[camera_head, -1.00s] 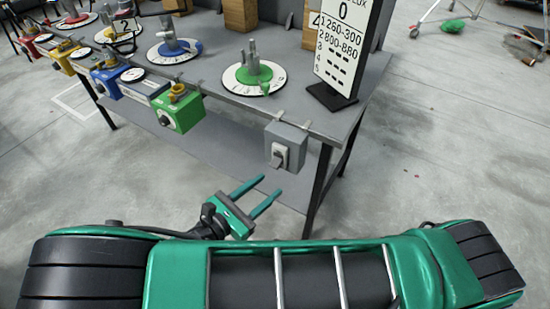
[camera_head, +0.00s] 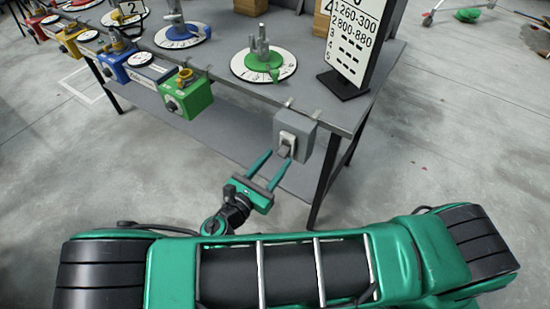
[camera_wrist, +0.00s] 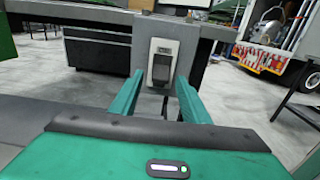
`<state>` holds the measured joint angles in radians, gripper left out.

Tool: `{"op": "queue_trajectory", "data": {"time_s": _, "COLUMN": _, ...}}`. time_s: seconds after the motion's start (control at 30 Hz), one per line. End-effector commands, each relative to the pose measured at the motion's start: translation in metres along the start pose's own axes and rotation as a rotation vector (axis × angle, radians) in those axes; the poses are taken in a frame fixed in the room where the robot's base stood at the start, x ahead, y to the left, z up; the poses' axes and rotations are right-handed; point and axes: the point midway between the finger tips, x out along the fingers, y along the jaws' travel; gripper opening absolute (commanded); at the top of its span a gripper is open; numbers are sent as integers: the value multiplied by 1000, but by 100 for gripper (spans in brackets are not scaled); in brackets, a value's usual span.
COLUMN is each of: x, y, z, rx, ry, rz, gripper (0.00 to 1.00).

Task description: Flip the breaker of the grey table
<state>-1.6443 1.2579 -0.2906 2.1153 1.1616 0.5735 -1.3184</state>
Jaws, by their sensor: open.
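The breaker is a grey box (camera_head: 300,137) hung on the front edge of the grey table (camera_head: 345,118), near its right corner. Its pale plate carries a grey switch lever (camera_head: 286,149). In the wrist view the breaker's lever (camera_wrist: 161,68) shows dark on a pale plate, straight ahead between my fingers. My gripper (camera_head: 277,164) is open and empty, its green fingers pointing at the breaker. The fingertips are close to the switch in the head view; whether they touch it I cannot tell. In the wrist view my gripper (camera_wrist: 157,85) has its fingers at either side, below the switch.
A green box (camera_head: 188,97) with a yellow knob hangs on the table edge to the left, with blue and yellow ones beyond. A green-based dial (camera_head: 262,66) and a number sign (camera_head: 350,40) stand on top.

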Motion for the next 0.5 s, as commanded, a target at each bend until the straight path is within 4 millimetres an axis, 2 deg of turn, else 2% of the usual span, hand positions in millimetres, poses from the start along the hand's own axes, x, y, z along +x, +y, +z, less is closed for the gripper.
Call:
{"op": "queue_trajectory", "data": {"time_s": 0.13, "x": 12, "y": 0, "z": 0, "rx": 0, "ry": -1, "rz": -1, "gripper": 42}}
{"op": "queue_trajectory", "data": {"time_s": 0.47, "x": 14, "y": 0, "z": 0, "rx": 0, "ry": -1, "rz": 0, "gripper": 42}}
{"op": "queue_trajectory", "data": {"time_s": 0.5, "x": 14, "y": 0, "z": 0, "rx": 0, "ry": -1, "rz": 0, "gripper": 35}}
